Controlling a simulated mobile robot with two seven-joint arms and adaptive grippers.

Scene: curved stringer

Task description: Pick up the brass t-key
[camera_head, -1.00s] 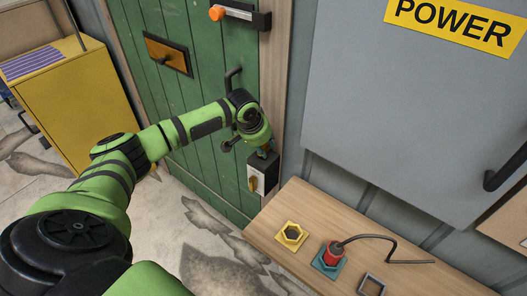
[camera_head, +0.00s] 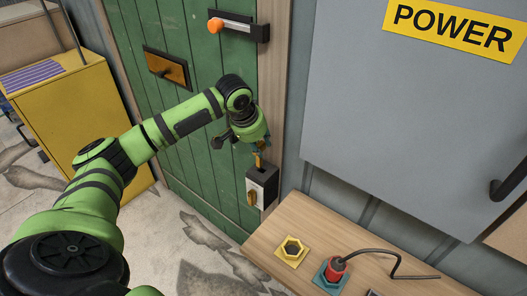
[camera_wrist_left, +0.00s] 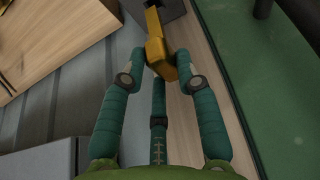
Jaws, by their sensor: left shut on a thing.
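The brass t-key (camera_head: 258,161) is above the top of a small dark-and-pale box (camera_head: 264,182) beside the green door. My left gripper (camera_head: 257,147) is over the box and shut on the key, whose shaft shows below the fingers. In the left wrist view the teal fingers (camera_wrist_left: 159,62) close on both sides of the golden key (camera_wrist_left: 155,42). The key points towards the grey box (camera_wrist_left: 172,10). I cannot tell whether its lower end is clear of the box. My right gripper is not in view.
A brass knob (camera_head: 252,198) is on the box's front. The green door (camera_head: 215,75) has an orange-ended bolt (camera_head: 232,27). A grey POWER cabinet (camera_head: 400,120) stands right, above a wooden shelf (camera_head: 300,220) with a yellow hex socket (camera_head: 291,251) and a red plug (camera_head: 335,268).

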